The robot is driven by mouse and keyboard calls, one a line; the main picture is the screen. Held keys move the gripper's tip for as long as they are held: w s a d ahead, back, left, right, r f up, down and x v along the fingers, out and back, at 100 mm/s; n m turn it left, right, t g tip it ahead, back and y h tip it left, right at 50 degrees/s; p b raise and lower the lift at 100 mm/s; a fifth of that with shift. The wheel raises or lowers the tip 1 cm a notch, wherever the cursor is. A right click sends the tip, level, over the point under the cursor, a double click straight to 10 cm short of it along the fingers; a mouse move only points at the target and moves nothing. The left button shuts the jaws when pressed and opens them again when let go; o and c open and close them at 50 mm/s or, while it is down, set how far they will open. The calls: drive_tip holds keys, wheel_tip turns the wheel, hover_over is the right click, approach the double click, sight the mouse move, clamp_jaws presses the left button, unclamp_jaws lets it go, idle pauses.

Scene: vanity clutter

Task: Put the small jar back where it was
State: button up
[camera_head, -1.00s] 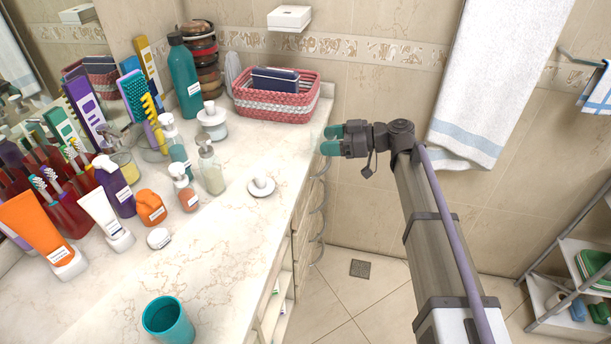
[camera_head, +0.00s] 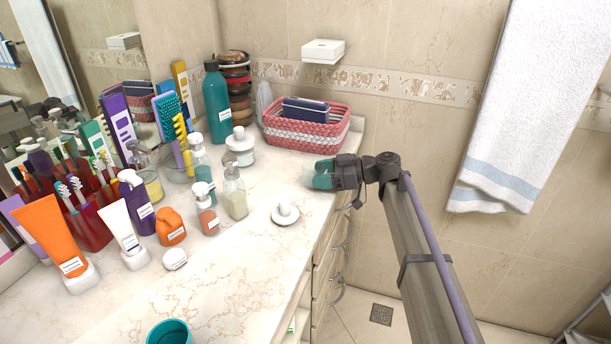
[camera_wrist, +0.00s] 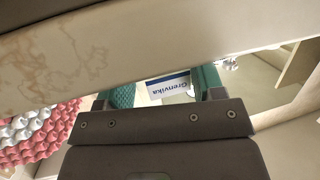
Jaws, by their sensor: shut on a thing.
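My gripper (camera_head: 320,176) has teal fingers and is near the counter's right edge, in front of the woven basket. In the wrist view its fingers (camera_wrist: 165,86) are shut on a small jar with a white and blue label (camera_wrist: 168,90) reading "Grenvika". The jar's body looks clear or pale, and the gripper and counter edge hide most of it. In the head view the jar barely shows at the fingertips. A white lid-like disc with a knob (camera_head: 285,213) lies on the counter, left of and nearer than my gripper.
The pink and white basket (camera_head: 305,130) stands at the back right of the marble counter (camera_head: 240,265). Pump bottles (camera_head: 235,192), a white lidded jar (camera_head: 239,150) and a tall teal bottle (camera_head: 217,105) crowd the left and back. A teal cup (camera_head: 169,333) stands in front.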

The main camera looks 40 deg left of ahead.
sight(306, 175)
drive_tip(key=b+x, duration=0.1)
drive_tip(key=x, duration=0.3)
drive_tip(key=shift+s+a, duration=0.15)
drive_tip(key=shift+a, duration=0.15)
drive_tip(key=shift+d+r, duration=0.1)
drive_tip(key=shift+f, duration=0.25)
drive_tip(key=o, duration=1.1)
drive_tip(key=shift+r, duration=0.1)
